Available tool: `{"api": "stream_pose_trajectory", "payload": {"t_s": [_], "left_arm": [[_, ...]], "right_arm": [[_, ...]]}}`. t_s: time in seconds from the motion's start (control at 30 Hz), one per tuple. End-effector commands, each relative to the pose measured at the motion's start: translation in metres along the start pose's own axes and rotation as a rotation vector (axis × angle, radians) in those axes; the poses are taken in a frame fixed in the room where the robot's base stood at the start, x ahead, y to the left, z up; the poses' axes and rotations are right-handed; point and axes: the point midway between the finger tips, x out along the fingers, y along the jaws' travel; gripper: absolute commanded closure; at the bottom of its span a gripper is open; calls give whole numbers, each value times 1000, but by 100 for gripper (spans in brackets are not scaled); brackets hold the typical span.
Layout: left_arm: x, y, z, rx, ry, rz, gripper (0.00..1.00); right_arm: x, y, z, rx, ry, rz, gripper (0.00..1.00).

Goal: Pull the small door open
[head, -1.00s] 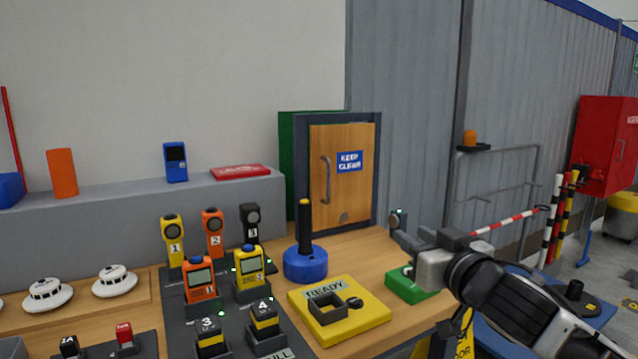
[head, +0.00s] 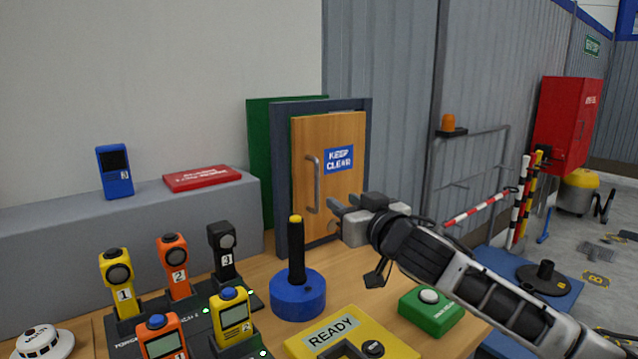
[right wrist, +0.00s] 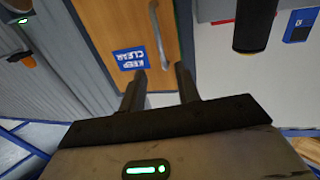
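The small wooden door (head: 340,195) stands in a dark frame (head: 281,190) at the back of the bench. It has a blue "KEEP CLEAR" sign and a grey vertical bar handle (head: 315,185) on its left side. I cannot tell whether it is slightly ajar. My right gripper (head: 334,213) is in front of the door, just right of the handle's lower end. In the right wrist view its two fingers (right wrist: 160,87) are apart with nothing between them, and the handle (right wrist: 158,35) lies ahead of the gap, apart from the fingertips. My left gripper is out of view.
A blue round base with a black, yellow-tipped post (head: 297,290) stands left of my right gripper. A green button box (head: 432,311) and yellow READY plate (head: 350,335) lie below my arm. Several numbered devices crowd the bench's left. A grey ledge (head: 130,235) runs behind.

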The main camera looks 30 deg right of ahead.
Motion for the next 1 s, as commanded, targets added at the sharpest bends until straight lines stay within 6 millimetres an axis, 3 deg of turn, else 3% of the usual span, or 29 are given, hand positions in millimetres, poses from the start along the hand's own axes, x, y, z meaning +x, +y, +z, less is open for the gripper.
{"api": "stream_pose_trajectory", "payload": {"t_s": [0.3,0.5,0.7,0.97,1.0], "left_arm": [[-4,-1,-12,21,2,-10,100],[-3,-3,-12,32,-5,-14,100],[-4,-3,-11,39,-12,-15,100],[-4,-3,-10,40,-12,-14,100],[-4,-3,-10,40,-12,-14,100]], "right_arm": [[64,0,-4,3,3,2,68],[94,0,-2,1,2,2,68],[107,0,0,-1,1,0,68],[108,0,0,-1,1,0,68],[108,0,0,-1,1,0,73]]}}
